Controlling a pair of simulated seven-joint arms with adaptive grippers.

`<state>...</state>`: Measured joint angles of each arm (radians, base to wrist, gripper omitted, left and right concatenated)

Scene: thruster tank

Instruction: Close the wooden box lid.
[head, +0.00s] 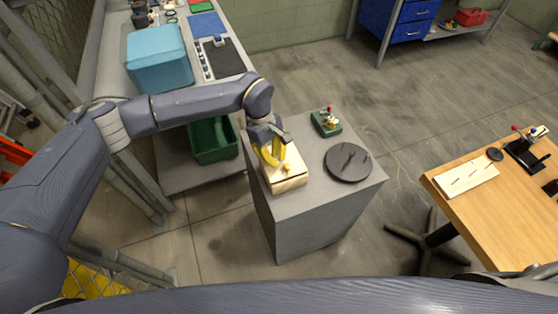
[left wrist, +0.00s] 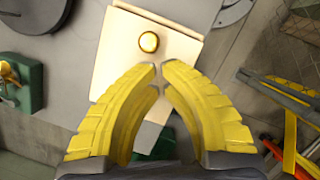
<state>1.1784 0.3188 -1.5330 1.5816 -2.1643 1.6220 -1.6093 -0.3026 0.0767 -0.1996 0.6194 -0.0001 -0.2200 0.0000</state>
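The wooden box (head: 289,184) is small and pale and stands near the left edge of the grey pedestal top (head: 310,195). Its pale lid carries a round gold knob (left wrist: 149,42), seen from above in the left wrist view. I cannot tell from these frames whether the lid lies fully flat. My left gripper (head: 271,158) is over the back of the box, and its yellow fingers hide part of it. In the left wrist view the fingertips (left wrist: 159,72) nearly meet, with nothing between them, beside the knob. My right gripper is not in view.
A dark round plate (head: 348,162) and a green block with a red-topped part (head: 326,122) share the pedestal. A grey bench (head: 175,178) with a teal bin (head: 158,60) stands left.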

